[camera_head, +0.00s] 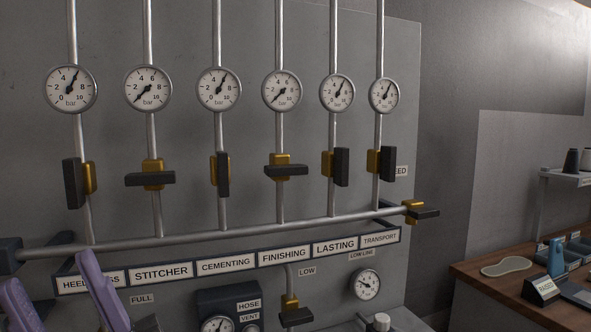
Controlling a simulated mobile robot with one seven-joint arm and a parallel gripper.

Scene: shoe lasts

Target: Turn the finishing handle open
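The finishing handle (290,171) is a dark bar on a brass valve body, fourth from the left. It lies crosswise to its vertical pipe. The gauge (281,91) above it has its needle pointing down left, at the low end. The FINISHING label (285,255) is on the strip below the manifold pipe. My gripper (49,270) shows two purple fingers at the lower left, spread apart with nothing seen between them.
The stitcher handle (150,179) is also crosswise; cementing (223,175) and lasting (342,167) handles stand along their pipes on either side. The manifold pipe (200,237) crosses below. A lower valve (296,317) sits underneath. A wooden bench (470,277) stands at right.

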